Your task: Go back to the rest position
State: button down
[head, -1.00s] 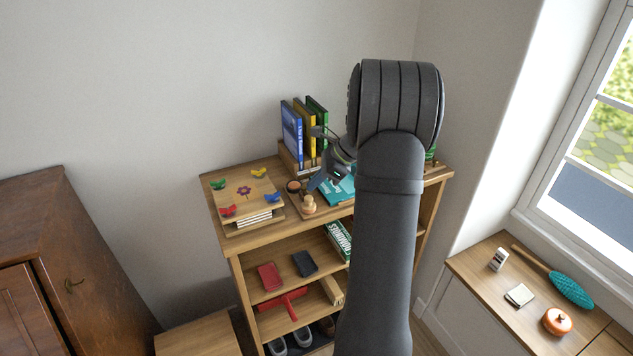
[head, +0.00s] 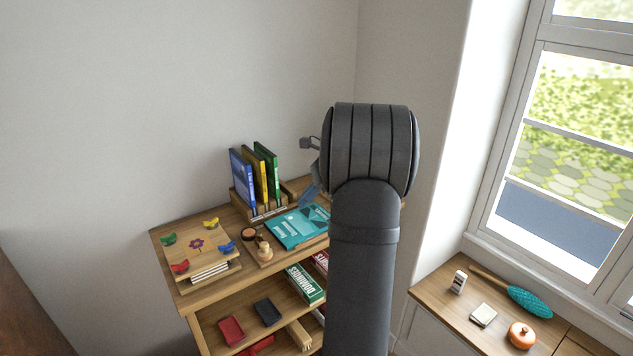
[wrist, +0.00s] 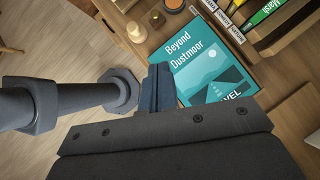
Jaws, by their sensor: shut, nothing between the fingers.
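My gripper (wrist: 157,88) shows in the wrist view as blue-grey fingers shut together with nothing between them. They overlap the left edge of a teal book (wrist: 208,62) titled "Beyond Dustmoor" in the picture; whether they touch it I cannot tell. In the head view my dark arm hides most of the gripper. The teal book (head: 297,226) lies flat on top of the wooden shelf (head: 200,296), partly behind my arm. Blue, yellow and green cases (head: 255,175) stand upright in a wooden holder (head: 240,204) behind it.
Lower down are a dominoes box (head: 304,284) and red and dark items. A window ledge (head: 440,294) at right holds several small objects. Open air surrounds my arm at upper left.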

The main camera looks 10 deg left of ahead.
dwell(0.3)
send_near(261, 240)
jog(key=shift+w+d+f, duration=0.3)
jog(key=shift+d+f, duration=0.2)
jog(key=shift+f, duration=0.3)
jog(key=a, duration=0.1)
jog(key=s+a+f, duration=0.1)
jog(key=a, duration=0.1)
jog(key=a+f, duration=0.1)
jog(key=shift+s+a+f, duration=0.1)
jog(key=shift+s+a, duration=0.1)
jog(key=shift+a, duration=0.05)
jog(key=shift+w+d, duration=0.2)
jog(key=shift+d, duration=0.1)
jog(key=c, duration=2.2)
grip_release()
